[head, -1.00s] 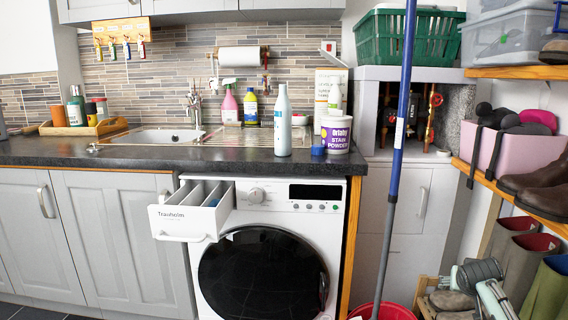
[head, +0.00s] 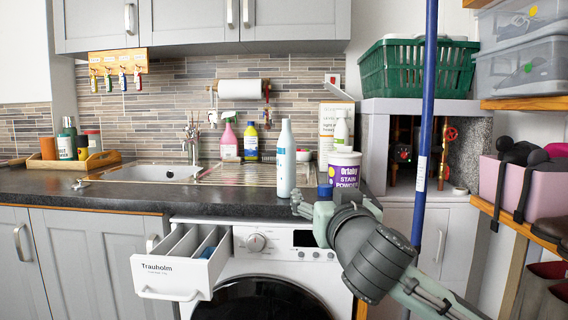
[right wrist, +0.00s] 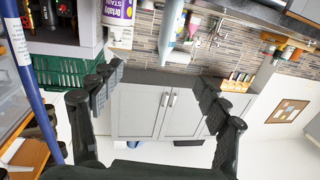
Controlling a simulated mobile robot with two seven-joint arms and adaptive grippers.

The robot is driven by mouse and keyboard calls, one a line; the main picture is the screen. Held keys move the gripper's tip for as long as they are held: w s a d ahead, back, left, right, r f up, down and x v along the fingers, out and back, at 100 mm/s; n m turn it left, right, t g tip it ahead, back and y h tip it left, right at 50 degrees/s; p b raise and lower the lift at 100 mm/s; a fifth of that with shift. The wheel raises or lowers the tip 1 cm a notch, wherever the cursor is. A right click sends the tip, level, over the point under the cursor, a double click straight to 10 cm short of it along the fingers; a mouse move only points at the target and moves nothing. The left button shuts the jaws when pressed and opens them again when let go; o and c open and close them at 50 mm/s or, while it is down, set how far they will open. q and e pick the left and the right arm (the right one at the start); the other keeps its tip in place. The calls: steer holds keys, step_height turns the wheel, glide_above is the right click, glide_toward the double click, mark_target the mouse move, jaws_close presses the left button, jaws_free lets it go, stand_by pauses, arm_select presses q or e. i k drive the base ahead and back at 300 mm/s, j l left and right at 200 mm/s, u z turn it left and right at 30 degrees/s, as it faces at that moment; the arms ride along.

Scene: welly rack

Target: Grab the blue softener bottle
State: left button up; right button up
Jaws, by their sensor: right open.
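The right wrist view is turned over; there the bottle (right wrist: 172,32) hangs in from the top, beyond the two spread fingers (right wrist: 162,94). My left gripper is not in view.
A purple and white stain powder tub (head: 344,170) and a small blue cap (head: 325,191) stand close right of the bottle. The detergent drawer (head: 180,262) is pulled out below. A blue pole (head: 424,120) rises at the right. Worktop left of the bottle (head: 220,196) is clear.

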mark_target(286, 147)
steer(key=i+j, duration=0.15)
steer(key=i, duration=0.4)
steer(key=i+j, duration=0.2)
steer(key=i, duration=0.4)
